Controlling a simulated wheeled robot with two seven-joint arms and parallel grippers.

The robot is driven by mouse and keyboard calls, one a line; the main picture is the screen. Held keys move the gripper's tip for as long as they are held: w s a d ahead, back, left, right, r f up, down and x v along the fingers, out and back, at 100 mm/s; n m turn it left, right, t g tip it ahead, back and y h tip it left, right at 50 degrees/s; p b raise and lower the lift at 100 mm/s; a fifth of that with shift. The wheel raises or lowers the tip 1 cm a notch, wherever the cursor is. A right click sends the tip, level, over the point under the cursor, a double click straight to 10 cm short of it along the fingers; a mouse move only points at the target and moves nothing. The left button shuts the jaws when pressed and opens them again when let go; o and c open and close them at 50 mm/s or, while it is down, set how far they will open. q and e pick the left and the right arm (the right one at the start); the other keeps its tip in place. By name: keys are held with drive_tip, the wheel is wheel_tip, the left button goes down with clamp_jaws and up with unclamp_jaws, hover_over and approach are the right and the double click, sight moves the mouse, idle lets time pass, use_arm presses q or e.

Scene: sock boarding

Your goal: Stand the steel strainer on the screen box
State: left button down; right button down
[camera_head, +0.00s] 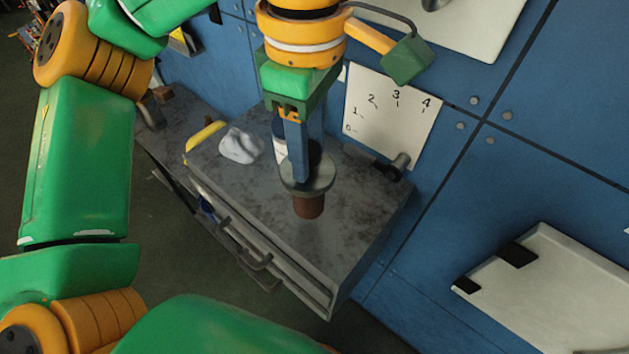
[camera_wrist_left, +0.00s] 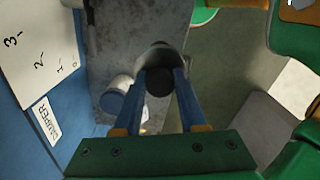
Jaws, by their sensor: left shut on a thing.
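My left gripper (camera_head: 301,178) points down and is shut on what looks like the steel strainer (camera_head: 308,186), a grey disc with a dark knob between the fingers and a brown round part below. In the left wrist view the strainer (camera_wrist_left: 160,58) shows between the fingertips (camera_wrist_left: 160,78). It is roughly upright above the worn grey top of a metal box (camera_head: 350,215), which I take as the screen box. I cannot tell whether the strainer's underside touches that top. My right gripper is not in view.
A white-and-blue cylinder (camera_head: 279,140) stands just behind the strainer; it also shows in the left wrist view (camera_wrist_left: 118,92). A crumpled white cloth (camera_head: 240,145) and a yellow item (camera_head: 205,134) lie at the left. A blue wall with a numbered plate (camera_head: 385,125) rises behind. The box top's front is bare.

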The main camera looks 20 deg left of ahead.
sight(312, 171)
use_arm(q)
drive_tip(key=f, duration=0.2)
drive_tip(key=w+f, duration=0.1)
drive_tip(key=f, duration=0.1)
drive_tip(key=shift+f, duration=0.15)
drive_tip(key=shift+s, duration=0.4)
drive_tip(key=shift+d+f+b, duration=0.1)
drive_tip(key=shift+d+b, duration=0.1)
drive_tip(key=shift+b, duration=0.15)
drive_tip(key=shift+c, duration=2.4)
unclamp_jaws()
drive_tip(key=shift+w, duration=0.2)
drive_tip(key=shift+a, duration=0.1)
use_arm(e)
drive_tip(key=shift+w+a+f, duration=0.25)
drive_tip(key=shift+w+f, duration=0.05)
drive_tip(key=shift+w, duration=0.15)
use_arm(q)
drive_tip(key=shift+s, duration=0.1)
wheel_tip(312, 171, up, 12)
drive_tip(key=p, duration=0.4)
drive_tip(key=shift+s+r, duration=0.1)
drive_tip(key=shift+r, duration=0.1)
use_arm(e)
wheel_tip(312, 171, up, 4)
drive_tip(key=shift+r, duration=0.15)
use_arm(q)
drive_tip(key=shift+f, duration=0.1)
